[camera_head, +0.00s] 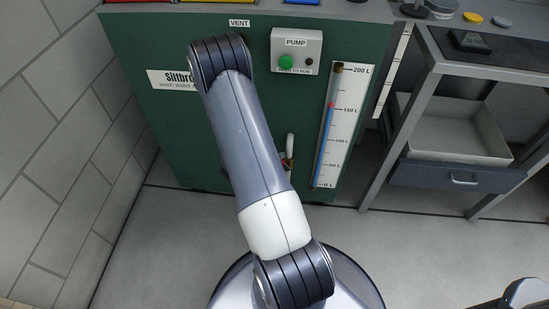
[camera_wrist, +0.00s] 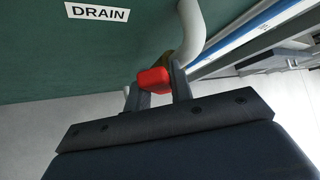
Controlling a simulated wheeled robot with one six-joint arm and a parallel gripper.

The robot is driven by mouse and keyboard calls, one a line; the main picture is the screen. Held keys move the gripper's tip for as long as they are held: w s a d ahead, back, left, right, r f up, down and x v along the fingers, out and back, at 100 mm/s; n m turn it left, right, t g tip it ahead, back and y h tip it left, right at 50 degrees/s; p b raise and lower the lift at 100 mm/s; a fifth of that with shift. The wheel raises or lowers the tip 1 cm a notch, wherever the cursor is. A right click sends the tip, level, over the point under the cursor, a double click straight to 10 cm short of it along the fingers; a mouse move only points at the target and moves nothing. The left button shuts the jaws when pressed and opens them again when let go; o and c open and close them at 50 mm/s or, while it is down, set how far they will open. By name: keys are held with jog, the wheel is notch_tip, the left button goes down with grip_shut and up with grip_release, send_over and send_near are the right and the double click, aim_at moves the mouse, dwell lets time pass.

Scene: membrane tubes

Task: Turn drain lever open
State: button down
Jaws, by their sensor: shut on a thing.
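The drain lever (camera_wrist: 153,79) has a red end and shows in the wrist view just below a curved white pipe (camera_wrist: 191,35). My gripper (camera_wrist: 158,84) is shut on the red lever, one finger on each side of it. The DRAIN label (camera_wrist: 97,12) is on the green panel, up and left of the lever. In the camera_head view my own arm hides the lever and gripper; part of the white pipe (camera_head: 290,147) shows beside the arm. How far the lever is turned cannot be told.
The green cabinet (camera_head: 150,125) carries a PUMP box (camera_head: 296,49) with a green button and a level gauge (camera_head: 338,125). The gauge's blue column reaches near 150 L. A metal bench (camera_head: 480,68) with a tray and drawer stands right. A tiled wall (camera_head: 55,150) bounds the left.

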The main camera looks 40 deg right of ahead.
jog(key=c, duration=1.2)
grip_release()
jog(key=shift+c, duration=0.2)
